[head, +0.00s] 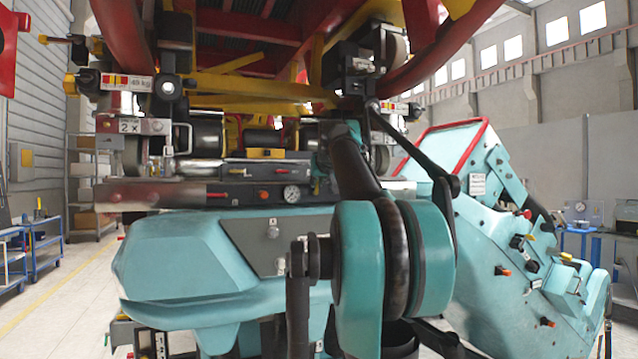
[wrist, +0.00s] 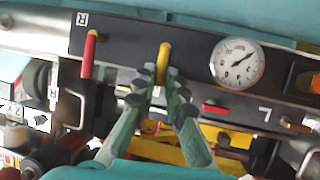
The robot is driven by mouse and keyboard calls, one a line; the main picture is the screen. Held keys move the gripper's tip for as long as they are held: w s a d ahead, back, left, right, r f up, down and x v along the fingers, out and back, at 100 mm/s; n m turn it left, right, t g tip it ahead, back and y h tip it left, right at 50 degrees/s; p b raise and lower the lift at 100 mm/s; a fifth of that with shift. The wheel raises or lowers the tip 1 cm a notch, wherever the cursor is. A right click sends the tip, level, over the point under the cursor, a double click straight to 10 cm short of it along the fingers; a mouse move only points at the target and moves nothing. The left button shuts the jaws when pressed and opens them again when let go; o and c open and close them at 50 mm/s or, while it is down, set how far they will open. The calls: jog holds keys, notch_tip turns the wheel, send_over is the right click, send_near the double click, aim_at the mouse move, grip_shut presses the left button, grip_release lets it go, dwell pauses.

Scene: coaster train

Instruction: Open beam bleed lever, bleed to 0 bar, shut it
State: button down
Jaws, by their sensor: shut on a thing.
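In the wrist view, my gripper (wrist: 163,82) has its green fingers closed around the lower part of a yellow lever (wrist: 163,58). The lever stands up from a dark panel (wrist: 125,42), roughly square to the panel's length. No label on it can be read. A round white pressure gauge (wrist: 237,63) sits to its right; its dark needle points to the upper right, and its numbers are too small to read surely. The gauge also shows on the beam in the head view (head: 291,194). There my arm hides most of the gripper and the lever.
A red lever (wrist: 90,52) stands left of the yellow one, beside an "R" label. A red handle (wrist: 215,109) and a yellow bar (wrist: 185,152) lie below. In the head view, the teal machine (head: 195,250) is in front, with red track rails (head: 135,45) overhead.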

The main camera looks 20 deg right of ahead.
dwell(0.4)
jog(key=c, duration=1.6)
grip_release()
jog(key=v, duration=1.2)
